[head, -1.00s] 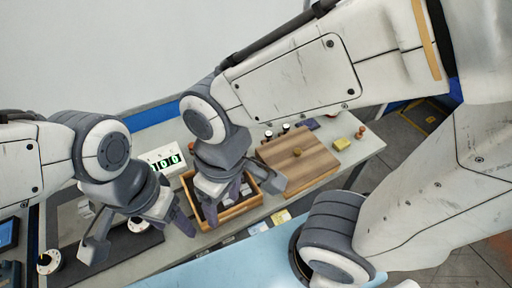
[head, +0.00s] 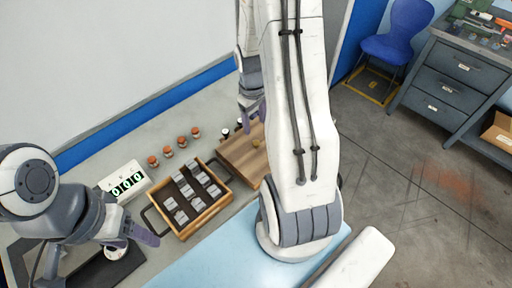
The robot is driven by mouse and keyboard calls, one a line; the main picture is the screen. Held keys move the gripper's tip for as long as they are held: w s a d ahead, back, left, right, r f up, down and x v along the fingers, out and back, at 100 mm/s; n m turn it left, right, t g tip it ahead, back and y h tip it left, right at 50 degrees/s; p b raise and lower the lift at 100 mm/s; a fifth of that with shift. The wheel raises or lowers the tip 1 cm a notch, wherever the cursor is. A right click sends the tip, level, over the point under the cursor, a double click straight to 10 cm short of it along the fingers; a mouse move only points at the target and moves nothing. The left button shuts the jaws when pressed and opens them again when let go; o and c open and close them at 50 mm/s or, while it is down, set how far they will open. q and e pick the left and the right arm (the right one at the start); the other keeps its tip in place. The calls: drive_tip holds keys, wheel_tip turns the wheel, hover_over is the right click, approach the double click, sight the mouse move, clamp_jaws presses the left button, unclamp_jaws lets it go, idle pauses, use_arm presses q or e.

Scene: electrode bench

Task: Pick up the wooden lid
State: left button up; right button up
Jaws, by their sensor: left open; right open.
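The wooden lid (head: 233,158) lies flat on the bench, to the right of the open wooden box (head: 206,218). My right arm hides its right part. My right gripper (head: 250,116) is open above the lid's far edge, partly hidden behind my own arm; I cannot tell whether it touches the lid. My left gripper (head: 130,238) is open and empty, left of the box, over the front left of the bench.
The box holds several small grey blocks in a dark insert. A digital display (head: 127,185) stands left of it. Several orange-capped jars (head: 183,142) stand behind. A light blue mat (head: 215,262) lies in front. A blue chair (head: 398,38) and drawer cabinet (head: 455,75) stand far right.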

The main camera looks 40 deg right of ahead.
sight(256, 143)
wheel_tip(256, 143, down, 4)
drive_tip(key=shift+r, duration=0.25)
drive_tip(key=shift+s+f+p, duration=0.15)
drive_tip(key=shift+f+p, duration=0.35)
drive_tip(key=f, duration=0.3)
drive_tip(key=shift+s+f, duration=0.2)
drive_tip(key=shift+f, duration=0.1)
drive_tip(key=shift+w+f, duration=0.1)
drive_tip(key=shift+f, duration=0.35)
clamp_jaws()
drive_tip(key=shift+r, duration=0.1)
